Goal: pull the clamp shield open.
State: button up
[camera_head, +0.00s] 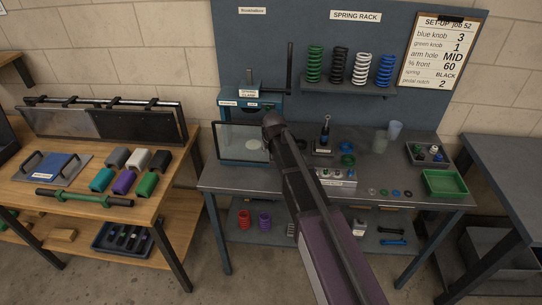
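The clamp shield (235,143) is a clear panel in a dark frame, standing upright in front of the blue spring clamp (262,104) on the grey bench. It covers the lower front of the clamp, and a pale round disc shows behind it. My arm reaches up from the bottom of the view, and its dark rounded end overlaps the shield's upper right corner. No gripper fingers can be made out; they are hidden or out of sight. Whether anything of mine touches the shield cannot be told. Part of the shield's right side is covered by my arm.
A spring rack (345,91) with several coil springs stands behind the bench. A green tray (444,184), cups and small parts are on the bench's right. A wooden table (150,205) with coloured grips stands at left. A dark upright lever (290,68) rises beside the clamp.

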jog(key=shift+w+f, duration=0.1)
jog(key=shift+f, duration=0.2)
grip_shut()
jog(key=shift+s+d, duration=0.1)
jog(key=shift+s, duration=0.1)
